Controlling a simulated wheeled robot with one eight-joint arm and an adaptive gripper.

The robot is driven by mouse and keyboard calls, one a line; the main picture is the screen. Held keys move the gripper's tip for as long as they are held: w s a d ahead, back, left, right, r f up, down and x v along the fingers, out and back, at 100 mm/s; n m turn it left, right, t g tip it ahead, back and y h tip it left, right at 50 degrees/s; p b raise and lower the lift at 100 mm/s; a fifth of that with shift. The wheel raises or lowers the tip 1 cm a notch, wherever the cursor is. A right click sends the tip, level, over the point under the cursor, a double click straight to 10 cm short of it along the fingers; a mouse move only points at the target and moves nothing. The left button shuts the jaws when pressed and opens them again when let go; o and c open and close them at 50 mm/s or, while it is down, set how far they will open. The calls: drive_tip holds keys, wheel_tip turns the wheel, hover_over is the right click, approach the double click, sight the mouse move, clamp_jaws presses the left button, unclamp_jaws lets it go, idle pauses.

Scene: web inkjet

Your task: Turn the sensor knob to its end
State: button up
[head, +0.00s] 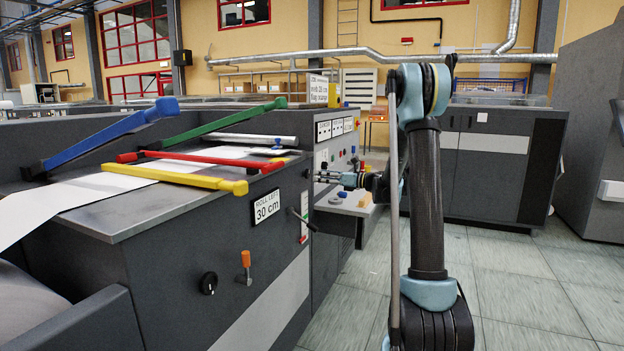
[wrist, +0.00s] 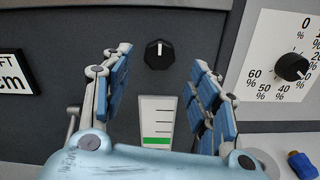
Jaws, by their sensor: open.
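In the wrist view a round black knob (wrist: 159,54) with a white mark pointing up sits on the dark panel, above a white scale (wrist: 156,122) with a green bar. I cannot read a name that marks it as the sensor knob. My gripper (wrist: 160,95) is open, its two blue-padded fingers left and right of the knob in the picture, with nothing between them; I cannot tell whether they touch it. In the head view my gripper (head: 328,176) is small, at the machine's side, and the knob cannot be made out there.
A percent dial with a black knob (wrist: 291,66) lies right of the fingers. A blue-capped object (wrist: 302,165) sits on the ledge below. An orange-handled lever (head: 246,262) and another black knob (head: 208,283) are on the machine's front. Floor at right is clear.

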sight(310, 174)
drive_tip(key=shift+x, duration=2.65)
drive_tip(key=c, duration=1.1)
